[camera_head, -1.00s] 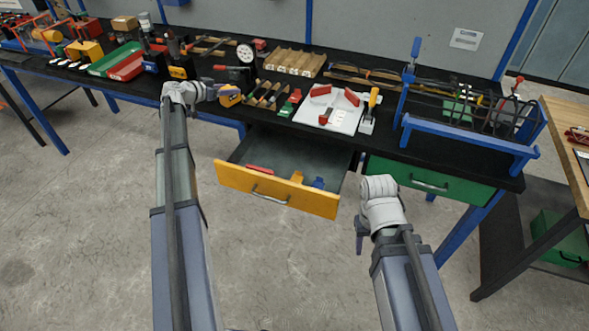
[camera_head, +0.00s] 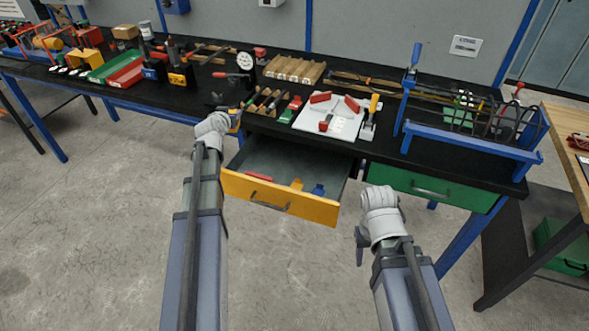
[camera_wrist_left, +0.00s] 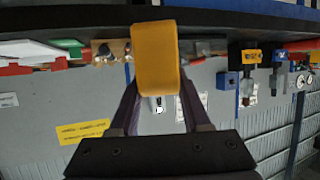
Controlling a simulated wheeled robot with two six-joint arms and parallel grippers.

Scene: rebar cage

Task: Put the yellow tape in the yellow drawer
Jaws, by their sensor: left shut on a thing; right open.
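The yellow tape (camera_wrist_left: 156,60) is clamped between the two fingers of my left gripper (camera_wrist_left: 157,92) in the left wrist view. In the head view my left gripper (camera_head: 234,112) is at the bench's front edge, above the back left corner of the yellow drawer (camera_head: 258,193); its wrist hides most of the tape. The drawer is pulled open and its grey inside shows. A yellow piece (camera_head: 296,184), a blue piece (camera_head: 318,189) and a partly hidden red piece lie in it. My right gripper (camera_head: 361,246) is open and empty, right of the drawer and in front of the bench.
The black bench top (camera_head: 312,140) holds a white board (camera_head: 332,118) with red-handled tools, a wooden block (camera_head: 294,69) and several other tools. A blue frame (camera_head: 465,138) stands at the right. The green drawer (camera_head: 432,188) is shut. Floor in front is clear.

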